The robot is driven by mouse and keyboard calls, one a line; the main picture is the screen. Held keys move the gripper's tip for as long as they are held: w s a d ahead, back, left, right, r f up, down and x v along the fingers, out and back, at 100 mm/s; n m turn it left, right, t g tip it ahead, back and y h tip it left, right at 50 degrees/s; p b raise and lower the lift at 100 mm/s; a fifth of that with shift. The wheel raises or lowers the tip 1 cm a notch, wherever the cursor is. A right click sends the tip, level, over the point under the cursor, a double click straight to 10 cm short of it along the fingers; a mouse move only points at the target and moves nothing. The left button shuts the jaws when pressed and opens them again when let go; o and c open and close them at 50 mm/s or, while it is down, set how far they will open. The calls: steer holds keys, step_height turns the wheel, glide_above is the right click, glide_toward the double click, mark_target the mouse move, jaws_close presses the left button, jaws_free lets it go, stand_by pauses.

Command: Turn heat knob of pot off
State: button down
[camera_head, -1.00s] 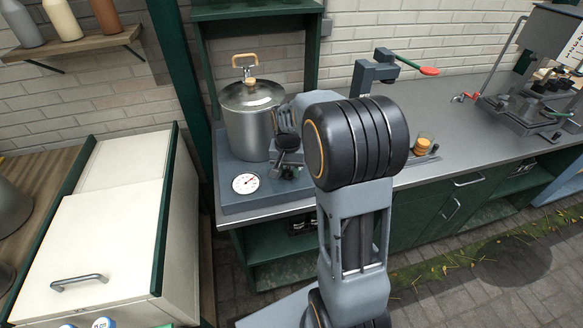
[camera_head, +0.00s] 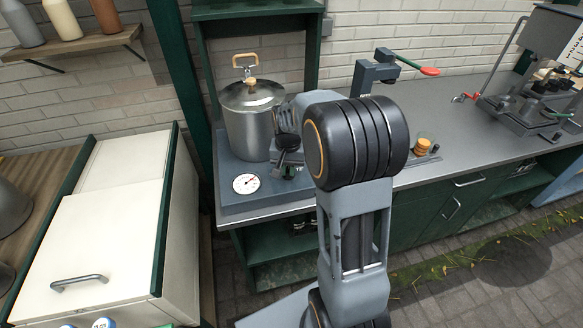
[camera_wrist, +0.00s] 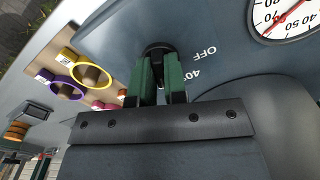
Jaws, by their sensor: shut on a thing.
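The pot (camera_head: 249,120) is a grey metal cylinder with a lid and a wooden-topped handle, standing on a blue-grey heating base (camera_head: 235,203). A round white dial (camera_head: 246,184) is on the base, and it also shows in the wrist view (camera_wrist: 287,15). The black heat knob (camera_wrist: 158,49) sits on the base beside the "OFF" and "40" markings. My gripper (camera_wrist: 160,72) has its green fingers shut on the knob, covering much of it. In the head view my arm and wrist hide the knob, and the gripper is low beside the pot.
Purple and yellow rings (camera_wrist: 60,85) lie on a wooden board near the base in the wrist view. A stand with a red-handled lever (camera_head: 428,71) is behind my arm.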

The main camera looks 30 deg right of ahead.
steer(key=n, duration=0.3)
steer(key=shift+s+f+n, duration=0.1)
steer(key=shift+s+n, duration=0.1)
steer(key=shift+n, duration=0.2)
steer(key=n, duration=0.4)
steer(key=shift+d+n, duration=0.1)
steer(key=shift+n, duration=0.2)
steer(key=n, duration=0.4)
steer(key=shift+d+n, duration=0.1)
steer(key=shift+n, duration=0.2)
steer(key=shift+f+n, duration=0.1)
steer(key=shift+n, duration=2.1)
steer(key=c, duration=1.2)
jaws_free()
steer(key=shift+o, duration=0.2)
steer(key=shift+r, duration=0.2)
steer(key=shift+w+r, duration=0.1)
